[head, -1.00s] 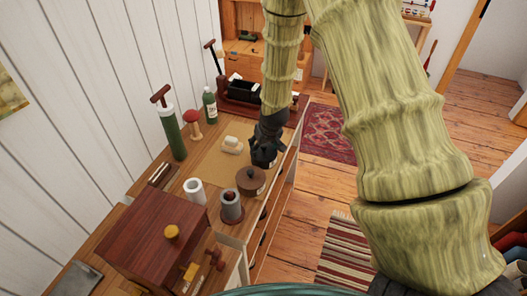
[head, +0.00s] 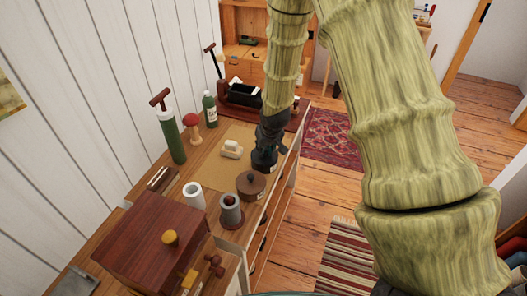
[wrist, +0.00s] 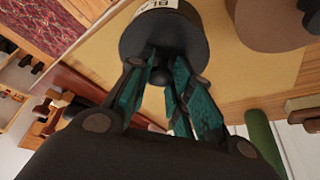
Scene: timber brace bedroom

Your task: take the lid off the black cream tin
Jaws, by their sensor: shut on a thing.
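The black cream tin (head: 264,161) stands upright on the tan mat on the dresser top, near its right edge. In the wrist view the tin (wrist: 160,35) shows a pale label, partly cut off by the frame. Its dark lid has a small round knob (wrist: 160,76). My gripper (head: 268,146) is directly above the tin, pointing down. In the wrist view my gripper's teal-padded fingers (wrist: 162,70) are shut on the knob. The fingers hide part of the lid. I cannot tell whether there is a gap between lid and tin.
A brown lidded pot (head: 251,184) stands close to the tin. A cream-coloured object (head: 232,149) lies on the mat (head: 209,165) to the left. A grey cylinder (head: 230,211), white cup (head: 194,194) and dark red wooden box (head: 150,235) are nearer. A green bottle (head: 210,110) stands behind.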

